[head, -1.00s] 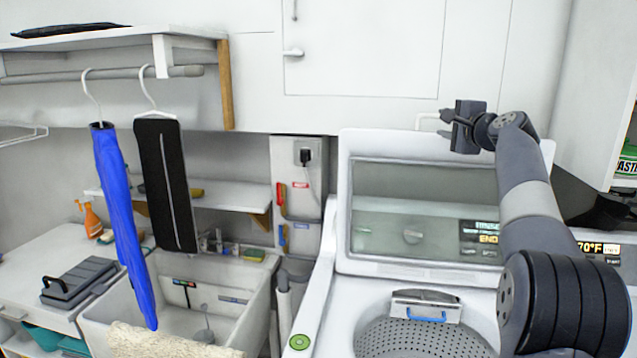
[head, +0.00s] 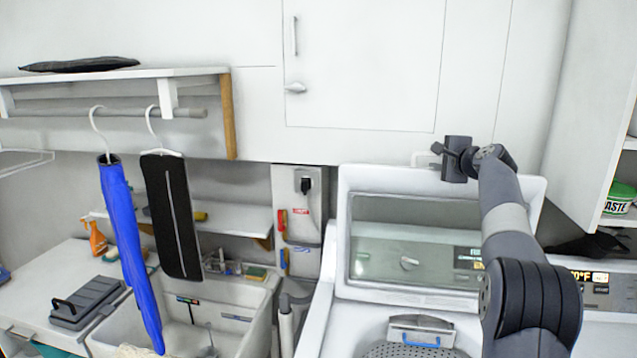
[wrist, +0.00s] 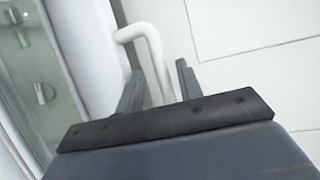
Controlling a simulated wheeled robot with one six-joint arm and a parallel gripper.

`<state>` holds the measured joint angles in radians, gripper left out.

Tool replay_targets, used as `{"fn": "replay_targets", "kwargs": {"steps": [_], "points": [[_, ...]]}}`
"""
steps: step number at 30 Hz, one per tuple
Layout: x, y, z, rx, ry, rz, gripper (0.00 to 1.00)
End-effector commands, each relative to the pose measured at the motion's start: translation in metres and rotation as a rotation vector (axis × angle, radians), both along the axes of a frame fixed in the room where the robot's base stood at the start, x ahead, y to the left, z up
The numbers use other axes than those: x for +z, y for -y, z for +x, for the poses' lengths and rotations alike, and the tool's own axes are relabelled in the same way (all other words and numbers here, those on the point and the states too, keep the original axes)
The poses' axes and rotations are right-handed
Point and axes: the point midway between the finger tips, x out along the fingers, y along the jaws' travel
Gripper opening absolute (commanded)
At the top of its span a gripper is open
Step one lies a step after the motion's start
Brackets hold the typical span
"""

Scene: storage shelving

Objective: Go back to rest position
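My arm (head: 505,215) reaches up from the lower right in the head view. My gripper (head: 437,150) is in front of the white wall, just above the top edge of the raised washer lid. In the wrist view my gripper (wrist: 160,70) has its two dark fingers apart. A white bent rod (wrist: 150,40) shows between and beyond them, with gaps at both sides. I cannot tell whether it touches a finger. It also shows in the head view (head: 414,158), left of my gripper.
The open washer (head: 345,300) stands below my arm. A wall cabinet (head: 365,65) is behind, and open shelving (head: 600,170) is close on the right. At left, a blue hanging garment (head: 128,245) and a black one (head: 172,215) hang over a sink (head: 265,300).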

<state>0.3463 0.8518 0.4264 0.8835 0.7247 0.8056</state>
Motion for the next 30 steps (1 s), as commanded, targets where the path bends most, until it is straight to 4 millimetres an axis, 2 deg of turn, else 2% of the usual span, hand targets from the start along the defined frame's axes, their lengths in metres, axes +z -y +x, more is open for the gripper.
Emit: {"fn": "replay_targets", "kwargs": {"steps": [1,8,11,24,30], "points": [[0.005,0.0,0.003,0.0,-0.006,0.001,0.35],[0.004,0.002,0.015,0.001,-0.034,0.009,0.35],[0.0,0.006,0.002,-0.002,-0.031,0.007,0.35],[0.014,0.019,-0.059,-0.002,-0.031,0.006,0.35],[0.02,0.023,-0.08,-0.002,-0.031,0.007,0.35]]}}
